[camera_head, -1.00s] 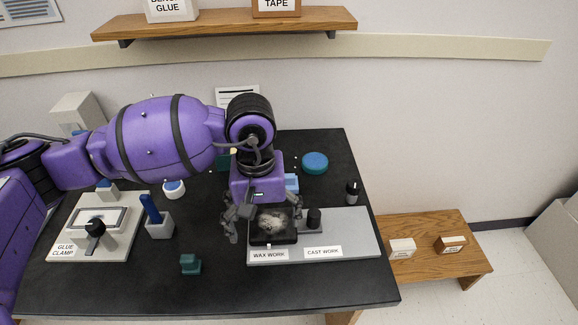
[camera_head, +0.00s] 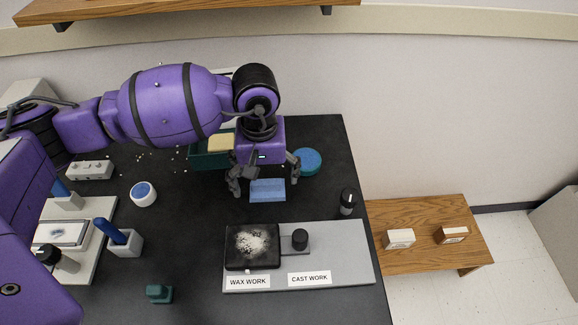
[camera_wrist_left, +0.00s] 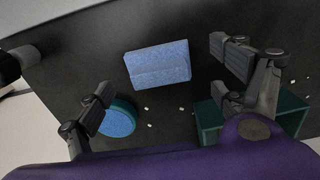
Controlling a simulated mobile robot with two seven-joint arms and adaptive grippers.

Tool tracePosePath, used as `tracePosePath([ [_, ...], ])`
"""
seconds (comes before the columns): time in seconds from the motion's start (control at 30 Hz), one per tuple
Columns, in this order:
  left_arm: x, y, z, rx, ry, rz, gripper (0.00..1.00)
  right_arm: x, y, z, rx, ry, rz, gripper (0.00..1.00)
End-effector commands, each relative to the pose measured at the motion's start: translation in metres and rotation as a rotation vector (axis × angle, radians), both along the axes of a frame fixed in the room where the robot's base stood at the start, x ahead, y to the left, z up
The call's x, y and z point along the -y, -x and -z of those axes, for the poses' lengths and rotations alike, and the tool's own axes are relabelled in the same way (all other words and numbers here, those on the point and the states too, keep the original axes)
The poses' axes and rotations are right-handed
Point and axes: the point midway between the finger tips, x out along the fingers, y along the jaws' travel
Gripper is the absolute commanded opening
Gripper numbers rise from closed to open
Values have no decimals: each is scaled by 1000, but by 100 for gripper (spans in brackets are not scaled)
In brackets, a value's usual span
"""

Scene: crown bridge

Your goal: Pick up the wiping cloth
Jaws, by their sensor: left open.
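The wiping cloth looks like a folded light-blue cloth (camera_head: 268,190) lying flat on the black bench top, behind the grey work tray. It also shows in the left wrist view (camera_wrist_left: 158,65), beyond and between the fingers. My left gripper (camera_head: 265,178) is open and empty, with its fingers pointing down on either side of the cloth in the head view. In the left wrist view my left gripper (camera_wrist_left: 160,85) has its fingers spread wide, apart from the cloth. My right gripper is not in view.
A round blue-topped tin (camera_head: 308,161) stands right of the cloth. A green box (camera_head: 208,158) stands behind left. The grey tray (camera_head: 345,255) holds a black pad (camera_head: 252,258) with pale powder. A small dark bottle (camera_head: 347,202) stands right. Small pale bits lie scattered.

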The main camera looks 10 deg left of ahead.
Motion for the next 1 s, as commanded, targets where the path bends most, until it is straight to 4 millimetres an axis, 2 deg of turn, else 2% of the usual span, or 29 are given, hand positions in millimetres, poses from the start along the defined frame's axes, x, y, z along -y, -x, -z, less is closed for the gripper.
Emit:
tracePosePath([
  [0.1,0,1,18,-4,0,0,88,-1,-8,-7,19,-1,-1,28],
  [0.2,0,1,27,-3,1,-1,88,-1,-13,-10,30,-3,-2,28],
  [0.47,0,0,29,-2,1,0,88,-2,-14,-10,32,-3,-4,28],
  [0.83,0,1,29,-3,1,0,40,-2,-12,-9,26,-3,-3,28],
  [1.0,0,0,29,-2,1,0,40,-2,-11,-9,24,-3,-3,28],
])
